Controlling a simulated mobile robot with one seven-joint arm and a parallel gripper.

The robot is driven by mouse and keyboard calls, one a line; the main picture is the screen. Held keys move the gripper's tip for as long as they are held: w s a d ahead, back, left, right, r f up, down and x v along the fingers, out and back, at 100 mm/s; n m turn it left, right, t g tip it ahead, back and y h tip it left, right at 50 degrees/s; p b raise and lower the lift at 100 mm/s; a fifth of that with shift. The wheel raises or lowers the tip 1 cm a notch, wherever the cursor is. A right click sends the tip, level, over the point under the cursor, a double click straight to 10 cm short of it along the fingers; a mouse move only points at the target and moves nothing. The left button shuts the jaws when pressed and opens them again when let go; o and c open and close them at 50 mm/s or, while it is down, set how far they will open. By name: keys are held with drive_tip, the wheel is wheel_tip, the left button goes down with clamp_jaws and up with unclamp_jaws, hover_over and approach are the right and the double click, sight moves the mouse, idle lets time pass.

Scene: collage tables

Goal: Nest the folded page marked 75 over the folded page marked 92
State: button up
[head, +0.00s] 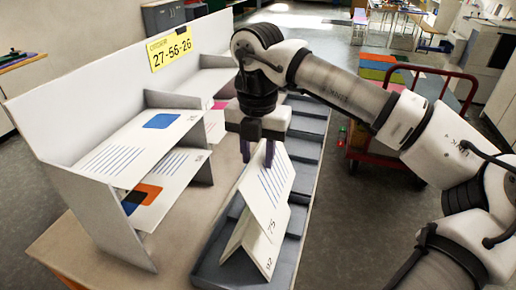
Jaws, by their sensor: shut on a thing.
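The folded page marked 75 (265,191) is white with blue lines and hangs tent-like, ridge up, beneath my gripper (258,154). My gripper is shut on its upper part, between dark purple fingers. The folded page marked 92 (262,250) stands like a tent in the grey tray (207,272), its number low on its right face. Page 75 is just above and behind page 92 in the picture and hides its upper part. I cannot tell whether the two pages touch.
A white shelf unit (110,225) with several printed sheets stands close on the left, under a yellow sign (170,47) reading 27-56-26. The tray's farther compartments (308,125) look empty. A red cart (400,160) stands on the floor to the right.

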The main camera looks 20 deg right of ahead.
wheel_tip(320, 180, down, 9)
drive_tip(key=b, duration=0.4)
drive_tip(key=shift+r+b, duration=0.1)
drive_tip(key=shift+b, duration=0.2)
wheel_tip(320, 180, down, 6)
drive_tip(key=b, duration=0.5)
drive_tip(key=shift+r, duration=0.25)
drive_tip(key=o, duration=1.3)
drive_tip(key=shift+c, duration=0.2)
drive_tip(key=shift+r, duration=0.1)
wheel_tip(320, 180, up, 14)
drive_tip(key=shift+f, duration=0.1)
drive_tip(key=shift+f, duration=0.1)
